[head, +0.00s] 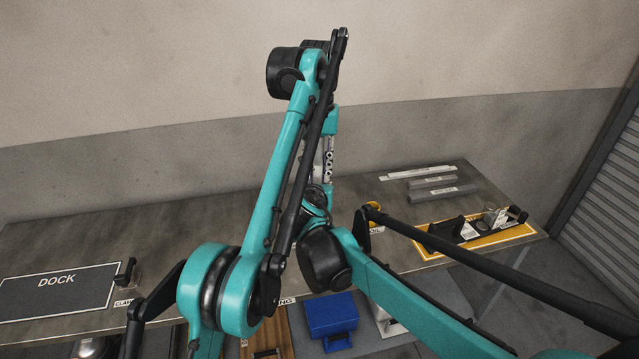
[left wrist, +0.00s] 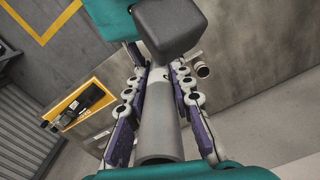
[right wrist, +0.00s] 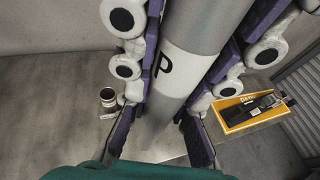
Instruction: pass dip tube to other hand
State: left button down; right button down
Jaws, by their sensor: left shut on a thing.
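The dip tube is a grey cylinder. It runs between the fingers of my left gripper (left wrist: 161,85) in the left wrist view (left wrist: 161,122), its open end toward the bottom. My left gripper (head: 328,160) is shut on it, held above the bench in the head view. In the right wrist view, the tube (right wrist: 205,20), with a white band marked "P", passes between the spread fingers of my right gripper (right wrist: 180,115). Narrow gaps show beside the tube there, so the right gripper looks open around it. In the head view my arms hide most of the tube and the right fingers.
The bench (head: 180,230) carries a DOCK mat (head: 55,290) at left. Grey bars (head: 440,182) lie at the back right, near a yellow-edged tray (head: 500,238) with black fixtures. A blue box (head: 330,315) sits below the front edge. My arms cross close together over the bench's middle.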

pick_arm(q)
jog(key=c, duration=1.2)
grip_release()
